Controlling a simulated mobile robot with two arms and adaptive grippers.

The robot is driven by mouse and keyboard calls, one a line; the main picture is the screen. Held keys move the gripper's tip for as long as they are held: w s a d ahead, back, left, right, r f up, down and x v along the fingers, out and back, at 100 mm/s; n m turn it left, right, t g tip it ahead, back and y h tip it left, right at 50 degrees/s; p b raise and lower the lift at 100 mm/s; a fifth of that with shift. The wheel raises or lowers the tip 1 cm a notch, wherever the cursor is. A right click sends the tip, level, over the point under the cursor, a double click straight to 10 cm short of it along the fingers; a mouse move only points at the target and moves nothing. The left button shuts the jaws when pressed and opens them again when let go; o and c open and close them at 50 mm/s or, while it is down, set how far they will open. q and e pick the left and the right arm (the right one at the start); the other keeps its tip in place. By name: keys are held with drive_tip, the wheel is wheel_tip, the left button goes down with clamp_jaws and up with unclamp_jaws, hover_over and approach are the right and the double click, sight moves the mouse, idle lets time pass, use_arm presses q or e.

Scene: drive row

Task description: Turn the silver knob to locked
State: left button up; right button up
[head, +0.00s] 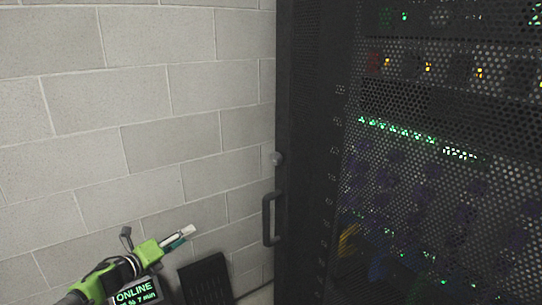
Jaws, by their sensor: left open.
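The silver knob (277,158) is a small round grey knob on the left edge of the black rack door, above its handle. No lock marking can be read on it at this size. My left gripper (184,236) is at the lower left, in front of the block wall, pointing up and to the right. It is open and empty, apart from the knob, which is higher and to the right of it. My right gripper is not in view.
A black door handle (268,220) sticks out below the knob. The perforated rack door (430,190) fills the right side, with lit equipment behind it. A pale block wall (140,110) closes off the left. Open space lies between my left gripper and the handle.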

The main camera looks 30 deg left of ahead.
use_arm(q)
drive_tip(key=w+d+r+m+t+h, duration=0.15)
drive_tip(key=d+r+m, duration=0.25)
drive_tip(key=r, duration=0.4)
drive_tip(key=w+d+r+m+h, duration=0.3)
drive_tip(key=d+r+m, duration=0.1)
drive_tip(key=r, duration=0.4)
drive_tip(key=m+g+h, duration=0.1)
drive_tip(key=m+h, duration=0.3)
drive_tip(key=m, duration=0.3)
approach(273, 160)
drive_tip(key=shift+r+p+x, duration=0.2)
drive_tip(key=shift+p+x, duration=1.45)
drive_tip(key=shift+x, duration=1.25)
drive_tip(key=shift+p+x, duration=0.6)
drive_tip(key=shift+x, duration=0.55)
drive_tip(key=shift+w+d+f, duration=0.2)
drive_tip(key=shift+w+f, duration=0.05)
drive_tip(key=shift+w, duration=0.35)
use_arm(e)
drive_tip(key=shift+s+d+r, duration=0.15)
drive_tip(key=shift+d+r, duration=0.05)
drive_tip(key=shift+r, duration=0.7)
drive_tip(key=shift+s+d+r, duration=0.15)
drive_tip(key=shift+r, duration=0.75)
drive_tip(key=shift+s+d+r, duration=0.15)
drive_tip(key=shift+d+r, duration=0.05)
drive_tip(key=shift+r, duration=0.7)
use_arm(q)
drive_tip(key=c, duration=1.1)
